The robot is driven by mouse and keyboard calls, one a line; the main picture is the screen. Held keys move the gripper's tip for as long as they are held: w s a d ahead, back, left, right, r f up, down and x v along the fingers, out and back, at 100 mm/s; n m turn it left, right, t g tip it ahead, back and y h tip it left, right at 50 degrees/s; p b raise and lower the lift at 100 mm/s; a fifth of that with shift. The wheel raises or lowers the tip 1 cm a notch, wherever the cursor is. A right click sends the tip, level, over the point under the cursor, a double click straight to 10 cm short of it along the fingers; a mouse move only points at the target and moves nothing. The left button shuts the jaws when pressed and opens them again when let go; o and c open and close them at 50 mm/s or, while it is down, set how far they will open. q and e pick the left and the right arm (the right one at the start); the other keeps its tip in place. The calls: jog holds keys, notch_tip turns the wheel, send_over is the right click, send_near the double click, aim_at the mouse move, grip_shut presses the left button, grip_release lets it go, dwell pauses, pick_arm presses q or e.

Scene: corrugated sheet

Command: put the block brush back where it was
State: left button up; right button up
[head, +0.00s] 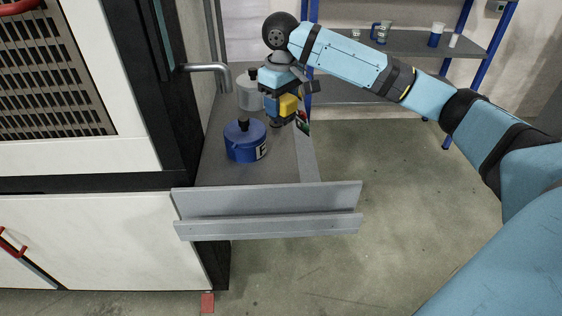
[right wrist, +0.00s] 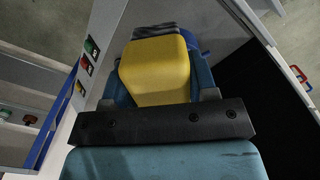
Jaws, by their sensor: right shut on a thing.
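The block brush (head: 288,105) has a yellow body. In the right wrist view the yellow block (right wrist: 155,70) fills the middle, with a dark grey end at its top. My right gripper (head: 283,108) is shut on the brush and holds it over the grey counter (head: 225,172), behind and to the right of the blue lidded pot (head: 245,140). The gripper hides part of the brush, and I cannot tell whether the brush touches the counter. My left gripper is not in view.
A pale grey lidded pot (head: 249,93) stands behind the blue one. Grey folded sheet metal (head: 268,198) juts out at the counter's front. A white cabinet (head: 90,225) stands at the left. A grey shelf (head: 425,44) is at the back right. The floor between is clear.

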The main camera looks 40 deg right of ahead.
aim_at(281, 118)
notch_tip(281, 118, down, 16)
jog(key=shift+f+b, duration=0.1)
jog(key=shift+b, duration=0.85)
jog(key=shift+f, duration=0.25)
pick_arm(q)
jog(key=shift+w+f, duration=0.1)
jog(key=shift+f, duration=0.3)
pick_arm(e)
jog(key=shift+r, duration=0.1)
jog(key=o, duration=0.8)
jog(key=shift+o, duration=0.2)
notch_tip(281, 118, up, 12)
jog(key=shift+p, duration=0.85)
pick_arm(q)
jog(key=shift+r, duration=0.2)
